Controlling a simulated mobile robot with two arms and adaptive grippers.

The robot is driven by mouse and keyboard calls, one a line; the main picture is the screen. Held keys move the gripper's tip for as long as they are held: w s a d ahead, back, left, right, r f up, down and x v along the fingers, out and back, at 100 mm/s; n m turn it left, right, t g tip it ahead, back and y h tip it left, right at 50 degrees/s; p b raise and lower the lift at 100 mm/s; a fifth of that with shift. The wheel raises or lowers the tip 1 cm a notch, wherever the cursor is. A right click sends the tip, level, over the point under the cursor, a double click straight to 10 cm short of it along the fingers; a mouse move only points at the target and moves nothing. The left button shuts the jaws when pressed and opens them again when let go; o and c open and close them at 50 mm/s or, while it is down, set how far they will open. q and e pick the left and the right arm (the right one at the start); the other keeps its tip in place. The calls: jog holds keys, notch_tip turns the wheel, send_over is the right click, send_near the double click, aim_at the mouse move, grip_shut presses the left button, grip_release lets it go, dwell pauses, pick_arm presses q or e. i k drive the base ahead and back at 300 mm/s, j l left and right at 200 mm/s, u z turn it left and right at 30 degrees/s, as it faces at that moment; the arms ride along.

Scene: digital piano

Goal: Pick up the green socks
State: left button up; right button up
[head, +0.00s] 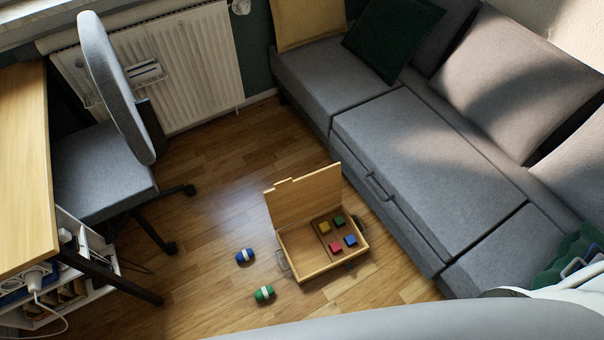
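The green socks (264,293) lie on the wooden floor as a small rolled bundle with a pale band. They are near the bottom middle of the head view, left of and in front of an open wooden box. A similar blue bundle with a pale band (245,256) lies on the floor just behind and to the left of them. Neither of my grippers can be made out in the head view, so I cannot see what they hold.
The open wooden box (305,266) holds several coloured blocks in one compartment; its lid stands up. A grey sofa (430,150) is at the right, a grey chair (100,170) and desk (22,170) at the left.

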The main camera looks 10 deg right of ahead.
aim_at(264, 293)
jog(key=k+j+u, duration=0.1)
jog(key=k, duration=0.55)
jog(key=k+j, duration=0.2)
jog(key=k, duration=0.4)
jog(key=l+u, duration=0.05)
